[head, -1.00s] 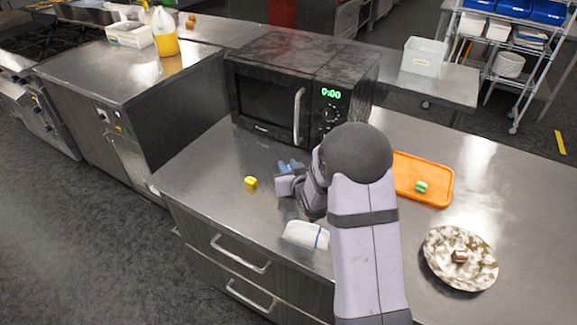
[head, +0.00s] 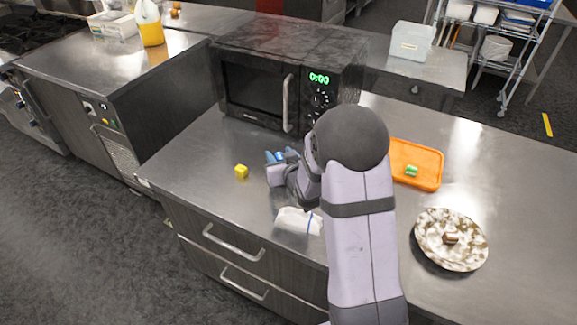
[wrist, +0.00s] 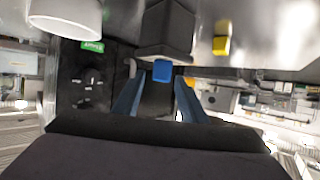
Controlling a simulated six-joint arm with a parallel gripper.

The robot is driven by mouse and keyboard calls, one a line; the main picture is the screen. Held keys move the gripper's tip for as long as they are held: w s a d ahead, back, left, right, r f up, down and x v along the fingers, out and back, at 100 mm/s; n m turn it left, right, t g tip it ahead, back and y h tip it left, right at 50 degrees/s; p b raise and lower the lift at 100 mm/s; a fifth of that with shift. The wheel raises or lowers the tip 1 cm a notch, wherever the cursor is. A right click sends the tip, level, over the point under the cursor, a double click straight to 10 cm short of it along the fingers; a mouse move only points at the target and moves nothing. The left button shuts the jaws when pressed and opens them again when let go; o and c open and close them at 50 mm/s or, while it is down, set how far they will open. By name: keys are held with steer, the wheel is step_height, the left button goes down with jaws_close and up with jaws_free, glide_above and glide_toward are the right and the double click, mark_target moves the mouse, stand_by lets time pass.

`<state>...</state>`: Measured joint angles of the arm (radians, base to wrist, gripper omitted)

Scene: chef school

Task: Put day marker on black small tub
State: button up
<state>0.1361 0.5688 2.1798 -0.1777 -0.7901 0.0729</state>
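My gripper (head: 281,156) has two blue fingers and is low over the steel counter in front of the microwave. In the wrist view the fingers (wrist: 160,88) stand apart. A small blue block (wrist: 162,70), which looks like a day marker, shows between the fingertips with narrow gaps on both sides. A dark box shape (wrist: 166,28), perhaps the black small tub, is just beyond it in the wrist view. I cannot make out this box in the head view, where my arm may hide it. A yellow block (head: 241,171) sits left of my gripper; it also shows in the wrist view (wrist: 222,38).
The black microwave (head: 262,95) stands behind my gripper. A white object with a blue stripe (head: 292,221) lies near the front edge. To the right are an orange tray (head: 428,171) with a green block (head: 411,170), and a mottled plate (head: 436,259) with a brown item.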

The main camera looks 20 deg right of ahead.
steer(key=b+v, duration=0.1)
steer(key=v, duration=0.9)
steer(key=shift+r, duration=0.1)
stand_by(0.3)
steer(key=s+a+r+g+p, duration=0.1)
steer(key=s+g+p, duration=0.3)
steer(key=s, duration=0.4)
steer(key=s+a+r+g+p, duration=0.2)
steer(key=s+r+g+p, duration=0.2)
steer(key=s, duration=0.5)
steer(key=s+a+r+g+p, duration=0.1)
steer(key=s+r+g+p, duration=0.1)
steer(key=s+g+p, duration=0.3)
steer(key=s+p, duration=0.2)
steer(key=s, duration=0.1)
steer(key=shift+s+a+r+g+p, duration=0.25)
steer(key=shift+a+r+g+p, duration=0.05)
steer(key=shift+r, duration=0.1)
